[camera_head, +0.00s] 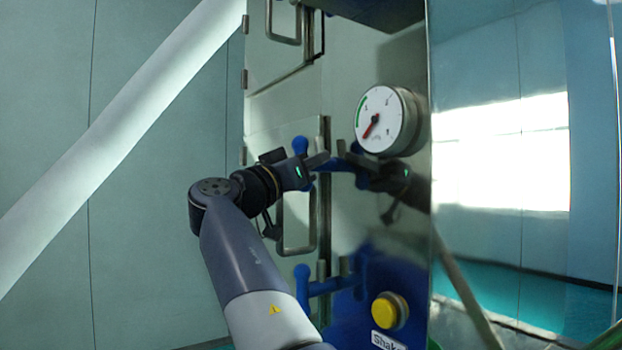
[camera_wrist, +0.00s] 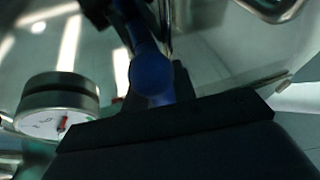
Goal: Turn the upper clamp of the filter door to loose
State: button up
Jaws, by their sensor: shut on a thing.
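The upper clamp (camera_head: 300,146) of the filter door is a blue handle with a round knob end, on the door's right edge. Its round blue knob also shows large in the wrist view (camera_wrist: 151,74). My gripper (camera_head: 319,161) is at this clamp and shut on it. The dark gripper body covers part of the clamp, so its exact angle is hard to tell. The filter door (camera_head: 266,125) is a metal panel and appears closed. The lower clamp (camera_head: 303,276), also blue, sits further down the same edge, apart from my gripper.
A round pressure gauge (camera_head: 385,120) juts out right of my gripper and also shows in the wrist view (camera_wrist: 58,104). A metal door handle (camera_head: 297,250) lies below. A yellow button (camera_head: 389,311) is at lower right. The shiny panel mirrors the arm and clamps.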

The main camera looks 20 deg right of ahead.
jog(key=shift+w+a+m+g+h+b, duration=0.15)
jog(key=shift+m+g+h+b, duration=0.3)
jog(key=shift+m, duration=0.85)
jog(key=shift+r+m+h, duration=0.2)
jog(key=shift+m+h, duration=0.05)
jog(key=shift+m, duration=0.05)
jog(key=o, duration=0.9)
jog(key=shift+f, duration=0.1)
jog(key=shift+c, duration=0.2)
jog(key=b+v, duration=0.2)
jog(key=v, duration=0.8)
jog(key=shift+s+a, duration=0.2)
jog(key=shift+a, duration=0.1)
jog(key=p+x, duration=0.2)
jog(key=x, duration=0.8)
jog(key=shift+w+d, duration=0.15)
jog(key=shift+d, duration=0.25)
